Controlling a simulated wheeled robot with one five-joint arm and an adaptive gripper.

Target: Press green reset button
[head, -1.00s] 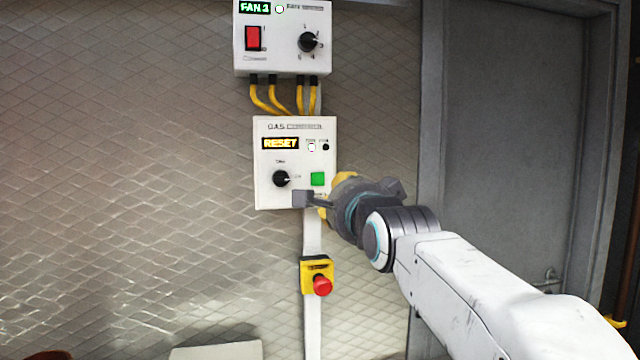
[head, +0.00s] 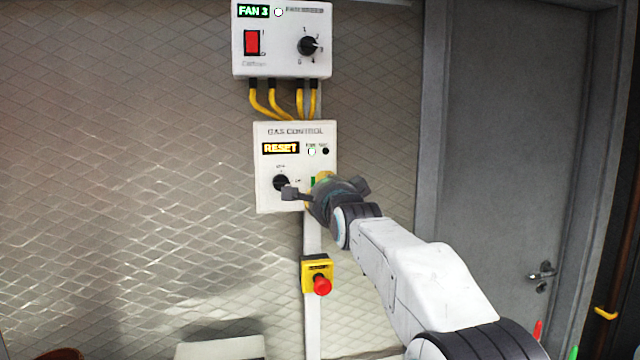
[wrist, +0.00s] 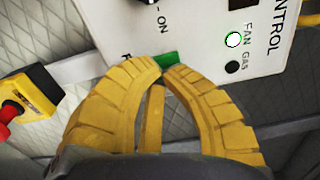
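The green button (head: 313,182) is on the white gas control box (head: 264,195) on the wall. In the head view my gripper hides most of it, leaving a thin green strip. In the wrist view the green button (wrist: 168,59) shows right at my fingertips. My gripper (wrist: 162,68) has its two yellow fingers curved together, tips almost meeting, with nothing held between them. In the head view my gripper (head: 322,179) is in front of the box's lower right. I cannot tell whether the tips touch the button. The display (head: 280,148) reads RESET.
A black knob (head: 281,182) is just left of the button. A red emergency button (head: 322,286) on a yellow box is below. The fan box (head: 282,65) with yellow cables is above. A grey door (head: 510,150) is at right.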

